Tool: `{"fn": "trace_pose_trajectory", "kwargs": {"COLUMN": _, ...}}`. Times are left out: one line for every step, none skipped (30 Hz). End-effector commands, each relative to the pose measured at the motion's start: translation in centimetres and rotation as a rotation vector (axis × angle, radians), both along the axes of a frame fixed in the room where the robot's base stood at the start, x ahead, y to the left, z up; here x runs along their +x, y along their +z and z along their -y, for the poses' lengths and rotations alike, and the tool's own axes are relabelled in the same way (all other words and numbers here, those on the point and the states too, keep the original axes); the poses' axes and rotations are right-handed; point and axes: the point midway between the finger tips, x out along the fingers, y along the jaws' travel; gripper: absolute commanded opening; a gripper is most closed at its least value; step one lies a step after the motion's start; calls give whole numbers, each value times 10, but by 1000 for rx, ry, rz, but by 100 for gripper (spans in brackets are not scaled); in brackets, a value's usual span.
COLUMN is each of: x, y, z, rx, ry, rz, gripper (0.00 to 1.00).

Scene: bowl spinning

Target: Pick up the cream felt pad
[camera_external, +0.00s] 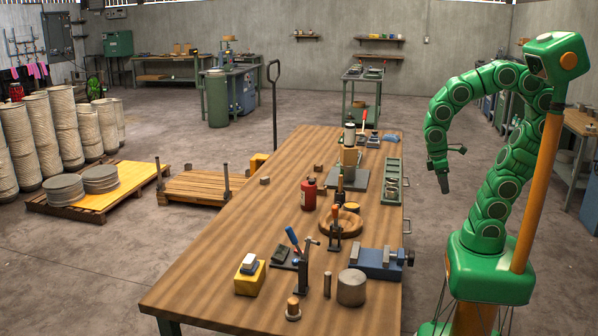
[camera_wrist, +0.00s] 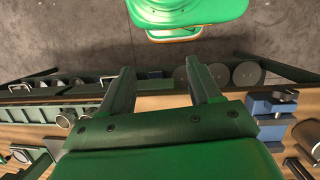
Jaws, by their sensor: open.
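A small pale cream block (camera_external: 249,260) sits on a yellow block (camera_external: 249,280) at the near left of the wooden table (camera_external: 215,255). It may be the cream felt pad; it is too small to be sure. My gripper (camera_external: 452,166) is open and empty, raised off the table's right side, far from that block. In the wrist view my gripper (camera_wrist: 157,70) shows its two fingers spread apart with nothing between them. I cannot make out the pad in the wrist view.
A blue vise (camera_external: 377,262) stands at the table's right edge, with a grey cylinder (camera_external: 351,288) beside it. Clamps with handles (camera_external: 302,262), a wooden bowl (camera_external: 341,224) and a red canister (camera_external: 308,194) occupy the middle. The table's left side is mostly clear.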

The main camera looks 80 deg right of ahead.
Motion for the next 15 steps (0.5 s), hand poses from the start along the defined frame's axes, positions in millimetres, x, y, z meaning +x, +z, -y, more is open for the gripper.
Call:
{"fn": "trace_pose_trajectory", "kwargs": {"x": 3, "y": 1, "z": 2, "rx": -13, "ry": 14, "rz": -30, "gripper": 63}}
{"fn": "trace_pose_trajectory", "kwargs": {"x": 3, "y": 1, "z": 4, "rx": -19, "ry": 21, "rz": -44, "gripper": 63}}
{"fn": "trace_pose_trajectory", "kwargs": {"x": 4, "y": 2, "z": 5, "rx": -26, "ry": 28, "rz": -59, "gripper": 63}}
{"fn": "trace_pose_trajectory", "kwargs": {"x": 5, "y": 2, "z": 6, "rx": -31, "ry": 34, "rz": -70, "gripper": 63}}
{"fn": "trace_pose_trajectory", "kwargs": {"x": 6, "y": 3, "z": 7, "rx": -36, "ry": 39, "rz": -79, "gripper": 63}}
{"fn": "trace_pose_trajectory", "kwargs": {"x": 8, "y": 3, "z": 8, "rx": -43, "ry": 45, "rz": -93, "gripper": 63}}
{"fn": "trace_pose_trajectory", "kwargs": {"x": 8, "y": 3, "z": 9, "rx": -47, "ry": 50, "rz": -102, "gripper": 63}}
{"fn": "trace_pose_trajectory", "kwargs": {"x": 9, "y": 4, "z": 10, "rx": -52, "ry": 54, "rz": -111, "gripper": 63}}
{"fn": "trace_pose_trajectory", "kwargs": {"x": 10, "y": 4, "z": 11, "rx": -57, "ry": 59, "rz": -123, "gripper": 63}}
{"fn": "trace_pose_trajectory", "kwargs": {"x": 11, "y": 5, "z": 12, "rx": -61, "ry": 63, "rz": -128, "gripper": 63}}
{"fn": "trace_pose_trajectory", "kwargs": {"x": 12, "y": 6, "z": 12, "rx": -65, "ry": 67, "rz": -135, "gripper": 63}}
{"fn": "trace_pose_trajectory", "kwargs": {"x": 14, "y": 6, "z": 13, "rx": -70, "ry": 73, "rz": -143, "gripper": 63}}
{"fn": "trace_pose_trajectory", "kwargs": {"x": 16, "y": 7, "z": 14, "rx": -75, "ry": 77, "rz": -146, "gripper": 63}}
{"fn": "trace_pose_trajectory", "kwargs": {"x": 17, "y": 7, "z": 15, "rx": -79, "ry": 82, "rz": -149, "gripper": 63}}
{"fn": "trace_pose_trajectory", "kwargs": {"x": 20, "y": 8, "z": 16, "rx": -85, "ry": 90, "rz": -151, "gripper": 63}}
